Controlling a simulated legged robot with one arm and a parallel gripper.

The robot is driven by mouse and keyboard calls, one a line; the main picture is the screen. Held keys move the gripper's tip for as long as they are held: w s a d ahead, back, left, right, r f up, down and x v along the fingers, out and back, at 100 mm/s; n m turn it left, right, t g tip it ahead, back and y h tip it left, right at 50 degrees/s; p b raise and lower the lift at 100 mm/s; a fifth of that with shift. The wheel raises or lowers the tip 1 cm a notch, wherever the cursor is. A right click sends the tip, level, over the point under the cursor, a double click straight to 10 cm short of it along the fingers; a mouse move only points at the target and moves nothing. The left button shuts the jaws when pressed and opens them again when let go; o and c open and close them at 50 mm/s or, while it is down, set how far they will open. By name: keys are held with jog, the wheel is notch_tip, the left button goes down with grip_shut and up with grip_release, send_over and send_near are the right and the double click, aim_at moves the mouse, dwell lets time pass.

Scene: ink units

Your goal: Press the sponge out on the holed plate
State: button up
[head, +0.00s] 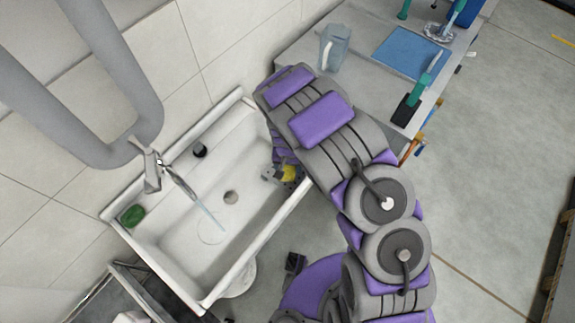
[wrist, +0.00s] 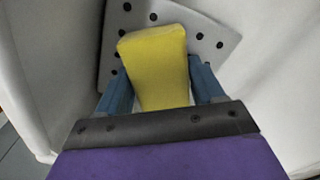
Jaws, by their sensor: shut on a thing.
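A yellow sponge (wrist: 155,62) is between the two blue fingers of my gripper (wrist: 160,85) in the wrist view. The gripper is shut on it. Behind the sponge is a pale grey holed plate (wrist: 215,42) with several dark round holes. The sponge covers part of the plate; I cannot tell whether they touch. In the head view the sponge (head: 288,172) shows as a small yellow patch at the right end of the white sink, beside the holed plate (head: 293,184), which is mostly hidden by my arm.
The white sink (head: 180,240) has a tap (head: 180,178) with water running from it. A green oval item (head: 133,215) lies in the sink's left corner and a small black item (head: 200,150) on its back ledge. A clear jug (head: 334,48) and blue mat (head: 410,54) are on the counter.

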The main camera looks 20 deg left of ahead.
jog(key=shift+r, duration=0.1)
jog(key=shift+r+p, duration=1.6)
jog(key=shift+r, duration=1.8)
